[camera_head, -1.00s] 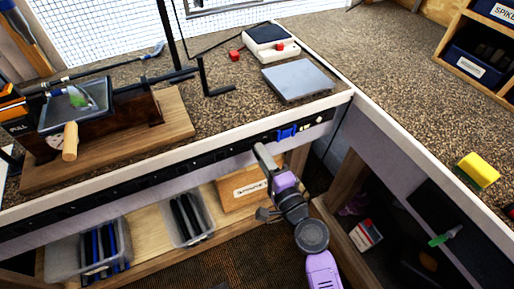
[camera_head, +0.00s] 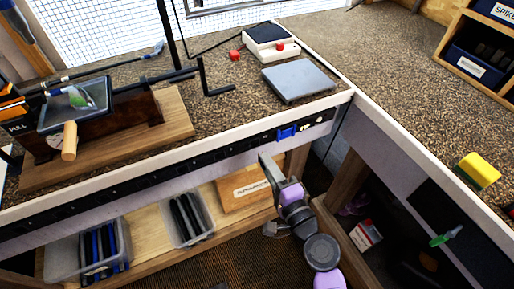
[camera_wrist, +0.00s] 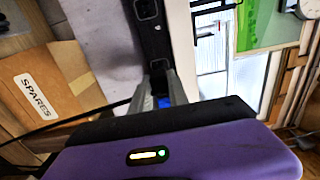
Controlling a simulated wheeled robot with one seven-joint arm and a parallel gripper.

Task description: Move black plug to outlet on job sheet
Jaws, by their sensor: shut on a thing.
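My gripper (camera_head: 265,158) is in front of the bench's front face, just below the long black power strip (camera_head: 150,182). In the wrist view my gripper (camera_wrist: 160,84) is shut, with its two fingers close together on a small dark piece (camera_wrist: 158,67), likely the black plug, mostly hidden by the fingers. A black cord (camera_wrist: 62,131) runs left from near the fingers. The strip's square outlets (camera_wrist: 147,9) show beyond the fingertips. A blue plug (camera_head: 286,132) sits on the strip, right of and above my gripper. I cannot make out a job sheet for certain.
A cardboard box marked SPARES (camera_wrist: 45,88) stands on the shelf below the strip, beside a bin of dark grips (camera_head: 190,218).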

